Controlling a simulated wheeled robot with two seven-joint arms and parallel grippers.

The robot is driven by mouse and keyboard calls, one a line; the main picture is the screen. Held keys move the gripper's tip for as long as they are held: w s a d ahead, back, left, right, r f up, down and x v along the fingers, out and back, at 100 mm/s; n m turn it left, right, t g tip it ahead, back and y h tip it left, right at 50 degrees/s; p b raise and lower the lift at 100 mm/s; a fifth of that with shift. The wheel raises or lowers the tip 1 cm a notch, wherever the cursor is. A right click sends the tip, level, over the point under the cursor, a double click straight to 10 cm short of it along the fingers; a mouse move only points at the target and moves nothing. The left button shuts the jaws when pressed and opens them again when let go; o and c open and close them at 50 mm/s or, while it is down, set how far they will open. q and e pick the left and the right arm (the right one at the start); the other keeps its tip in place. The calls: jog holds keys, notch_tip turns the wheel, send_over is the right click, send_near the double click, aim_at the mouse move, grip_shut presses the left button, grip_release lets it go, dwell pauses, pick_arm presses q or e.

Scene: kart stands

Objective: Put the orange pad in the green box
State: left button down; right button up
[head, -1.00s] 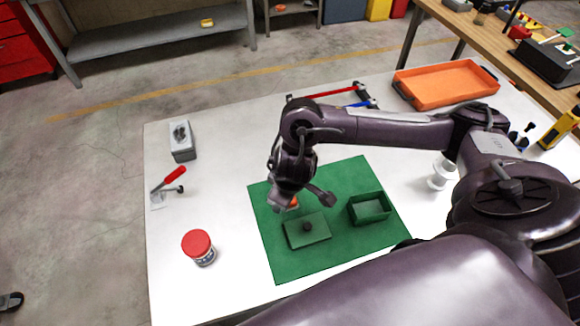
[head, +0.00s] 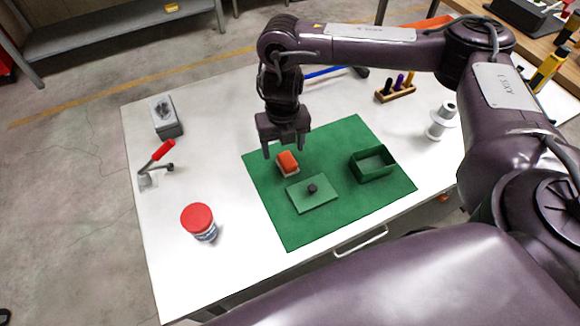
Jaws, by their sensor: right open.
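The orange pad (head: 288,162) lies on the green mat (head: 284,228), near the mat's back left part; a pale layer shows along its lower edge. The green box (head: 374,164) stands open and looks empty on the right part of the mat. A flat green lid (head: 313,195) with a dark knob lies on the mat between pad and box, toward the front. My right gripper (head: 284,155) points down, open and empty, just behind and above the pad; whether it touches the pad cannot be told. My left gripper is not in view.
A red-lidded jar (head: 199,222) stands front left. A red-handled clamp (head: 158,158) and a grey box (head: 166,117) are at the left edge. A white spool (head: 441,121) and a wooden rack (head: 395,89) stand back right. The white table between jar and mat is clear.

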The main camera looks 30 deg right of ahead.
aim_at(287, 159)
jog(key=shift+w+d+n, duration=0.1)
jog(key=shift+d+n, duration=0.05)
jog(key=shift+n, duration=0.65)
jog(key=shift+f, duration=0.25)
jog(key=shift+d+f+b, duration=0.15)
jog(key=shift+f+b, duration=0.3)
jog(key=shift+f, duration=0.4)
jog(key=shift+w+d+f+b, duration=0.15)
jog(key=shift+d+f+b, duration=0.05)
jog(key=shift+f, duration=1.15)
jog(key=shift+w+d+f+b, duration=0.1)
jog(key=shift+d+f+b, duration=0.1)
jog(key=shift+f, duration=1.15)
jog(key=shift+c, duration=0.2)
jog(key=c, duration=1.1)
